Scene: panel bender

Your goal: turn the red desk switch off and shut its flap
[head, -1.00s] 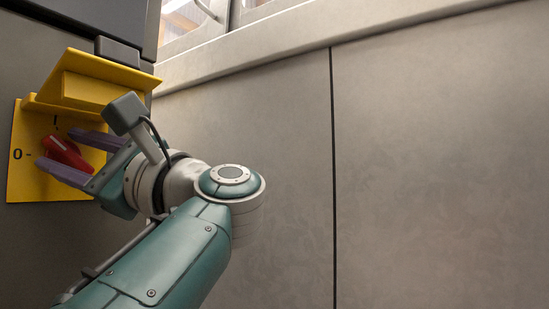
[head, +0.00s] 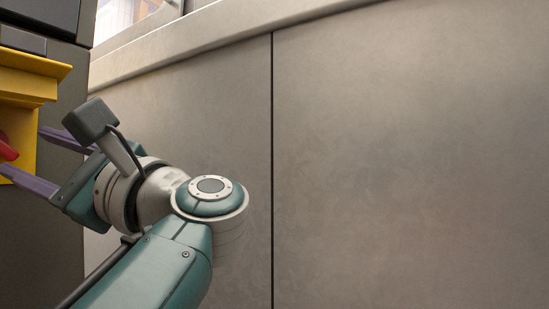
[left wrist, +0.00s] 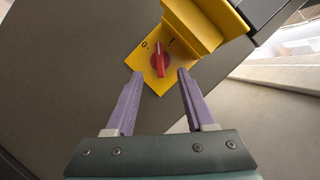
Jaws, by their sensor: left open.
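The red switch (head: 5,149) sits on a yellow plate (head: 23,150), cut by the left edge of the head view. In the left wrist view the red switch (left wrist: 160,63) shows whole, its handle pointing between the "0" and "I" marks. The yellow flap (head: 30,78) stands raised above the switch; it also shows in the left wrist view (left wrist: 197,25). My left gripper (head: 20,148) is open and empty. Its purple fingers point at the plate, apart from the switch, which appears between and beyond the tips in the left wrist view (left wrist: 160,73). My right gripper is out of view.
The plate is fixed to a dark grey desk side (head: 62,190). A large pale panelled wall (head: 400,150) fills the right of the head view, with a ledge (head: 210,32) along its top. The space right of my left arm looks clear.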

